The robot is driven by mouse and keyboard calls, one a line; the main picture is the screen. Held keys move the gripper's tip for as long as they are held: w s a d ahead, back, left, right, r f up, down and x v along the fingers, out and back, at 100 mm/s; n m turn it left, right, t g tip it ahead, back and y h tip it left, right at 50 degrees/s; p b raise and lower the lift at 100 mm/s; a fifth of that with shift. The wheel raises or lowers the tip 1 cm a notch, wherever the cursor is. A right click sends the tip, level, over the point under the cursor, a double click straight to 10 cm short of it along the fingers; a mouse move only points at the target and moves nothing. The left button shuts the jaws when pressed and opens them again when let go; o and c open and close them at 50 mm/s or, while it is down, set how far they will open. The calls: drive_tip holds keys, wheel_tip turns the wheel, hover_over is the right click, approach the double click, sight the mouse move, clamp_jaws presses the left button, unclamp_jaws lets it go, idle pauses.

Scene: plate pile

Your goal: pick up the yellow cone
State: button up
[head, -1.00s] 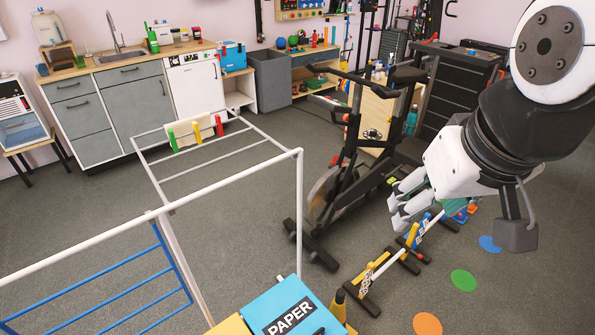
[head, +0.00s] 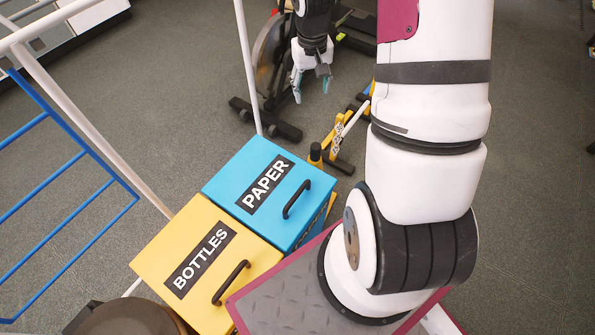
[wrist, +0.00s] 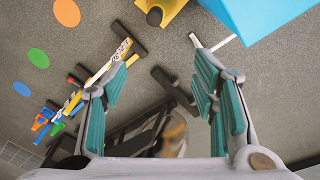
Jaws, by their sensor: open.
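A small yellow object with a dark top (head: 315,154), which looks like the yellow cone, stands on the floor just behind the blue PAPER bin in the head view. In the wrist view its yellow body (wrist: 172,8) is cut off by the top edge, and its dark tip shows below. My gripper (head: 311,88) hangs beyond it, fingers pointing down, apart from it.
The blue PAPER bin (head: 240,165) and yellow BOTTLES bin (head: 160,255) stand in front. A yellow-and-white barrier with black feet (head: 340,132) lies close to the cone. An exercise bike (head: 270,60) is behind. Floor dots (wrist: 67,12) lie on clear floor.

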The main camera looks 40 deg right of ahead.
drive_tip(key=b, duration=0.4)
hover_over(315, 143)
wheel_tip(315, 143, down, 14)
drive_tip(key=shift+m+g+y, duration=0.3)
drive_tip(key=shift+m+y, duration=0.1)
wheel_tip(315, 143, down, 9)
drive_tip(key=b, duration=0.3)
drive_tip(key=shift+d, duration=0.1)
drive_tip(key=shift+s+f+b, duration=0.2)
drive_tip(key=shift+f+b, duration=0.6)
drive_tip(key=shift+f, duration=0.5)
drive_tip(key=shift+s+f+b, duration=0.2)
drive_tip(key=shift+f+b, duration=0.55)
drive_tip(key=shift+f, duration=0.55)
drive_tip(key=shift+r, duration=0.1)
clamp_jaws()
